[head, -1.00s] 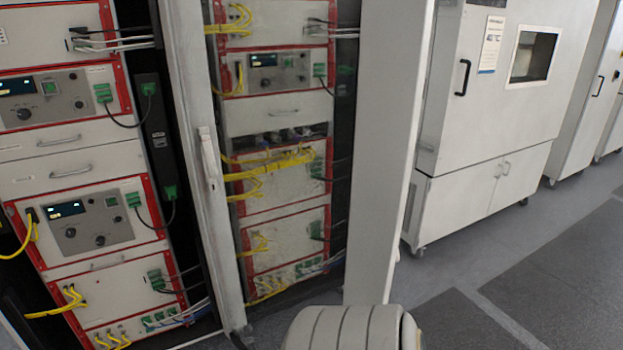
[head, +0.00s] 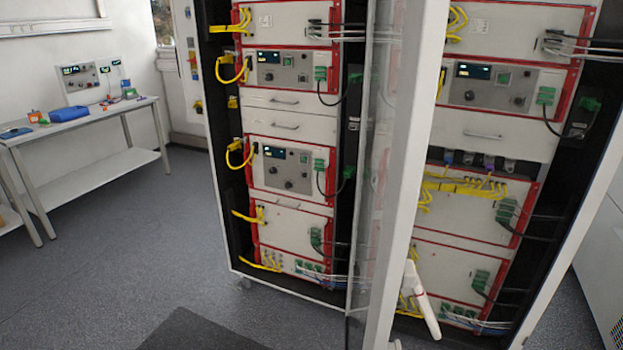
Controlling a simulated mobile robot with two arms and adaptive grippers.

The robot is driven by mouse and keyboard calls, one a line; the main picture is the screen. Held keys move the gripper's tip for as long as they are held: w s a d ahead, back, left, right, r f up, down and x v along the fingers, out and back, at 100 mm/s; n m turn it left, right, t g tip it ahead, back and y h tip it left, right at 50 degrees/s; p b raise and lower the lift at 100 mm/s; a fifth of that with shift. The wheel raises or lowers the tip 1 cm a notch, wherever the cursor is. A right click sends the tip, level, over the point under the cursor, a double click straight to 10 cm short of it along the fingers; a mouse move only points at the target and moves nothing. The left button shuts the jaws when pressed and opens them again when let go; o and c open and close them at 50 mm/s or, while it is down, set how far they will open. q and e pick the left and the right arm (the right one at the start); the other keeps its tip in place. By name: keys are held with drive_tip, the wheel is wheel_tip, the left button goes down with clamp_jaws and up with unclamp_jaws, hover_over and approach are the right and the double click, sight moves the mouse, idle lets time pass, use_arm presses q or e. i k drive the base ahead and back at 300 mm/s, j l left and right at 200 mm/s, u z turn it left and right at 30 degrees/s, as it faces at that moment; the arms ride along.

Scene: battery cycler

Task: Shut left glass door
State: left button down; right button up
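A glass door with a white frame (head: 406,180) stands open, seen nearly edge-on in the middle of the head view. Its narrow glass pane (head: 378,180) shows to the left of the frame, and a white handle (head: 424,300) sticks out low on the frame's right side. I cannot tell for sure whether this is the left door. The cabinet's left bay (head: 288,99) is uncovered in front, with its instruments and yellow cables in plain view. Neither of my grippers is in view.
The right bay (head: 483,137) holds more instruments and cables. A white workbench (head: 85,118) with small devices stands at the far left. The grey floor (head: 110,245) left of the cabinet is clear, with a dark mat (head: 200,335) in front.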

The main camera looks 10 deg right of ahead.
sight(424, 30)
drive_tip(key=l+z, duration=0.1)
drive_tip(key=l, duration=1.05)
drive_tip(key=k+l+u, duration=0.15)
drive_tip(key=k, duration=0.2)
